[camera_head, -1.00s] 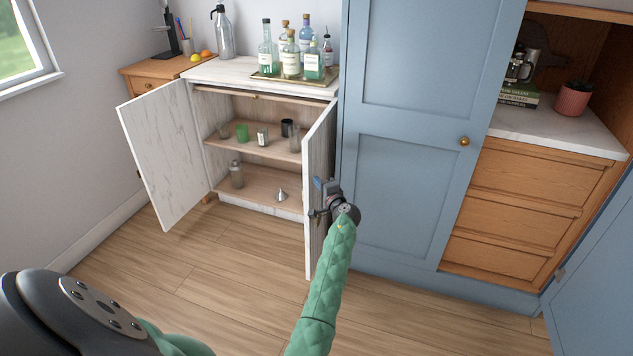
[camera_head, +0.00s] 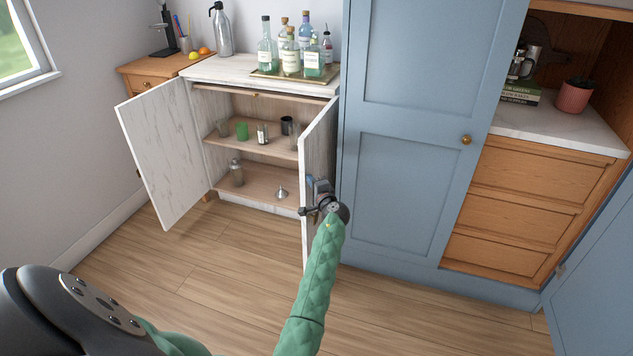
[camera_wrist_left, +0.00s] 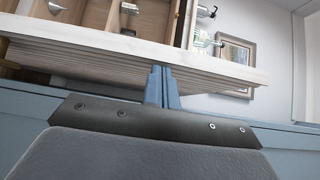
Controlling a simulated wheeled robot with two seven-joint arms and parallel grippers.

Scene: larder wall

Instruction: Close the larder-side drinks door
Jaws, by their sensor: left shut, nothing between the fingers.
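The drinks cabinet (camera_head: 262,68) is white marbled wood and stands with both doors open. Its larder-side door (camera_head: 319,140) is the right one, swung out beside the blue larder and seen nearly edge-on. Its pale edge crosses the left wrist view (camera_wrist_left: 130,46). My left gripper (camera_head: 319,186) is on the larder side of this door, at its outer face near the free edge. Its blue fingers (camera_wrist_left: 161,78) are shut and empty, their tips at the door's face; exact contact is hard to tell. My right gripper is not in view.
The other cabinet door (camera_head: 163,150) stands open at the left. Bottles on a tray (camera_head: 291,77) stand on top, and cups (camera_head: 242,131) sit inside on the shelf. The blue larder (camera_head: 407,200) is close on the right. The floor in front (camera_head: 230,270) is clear.

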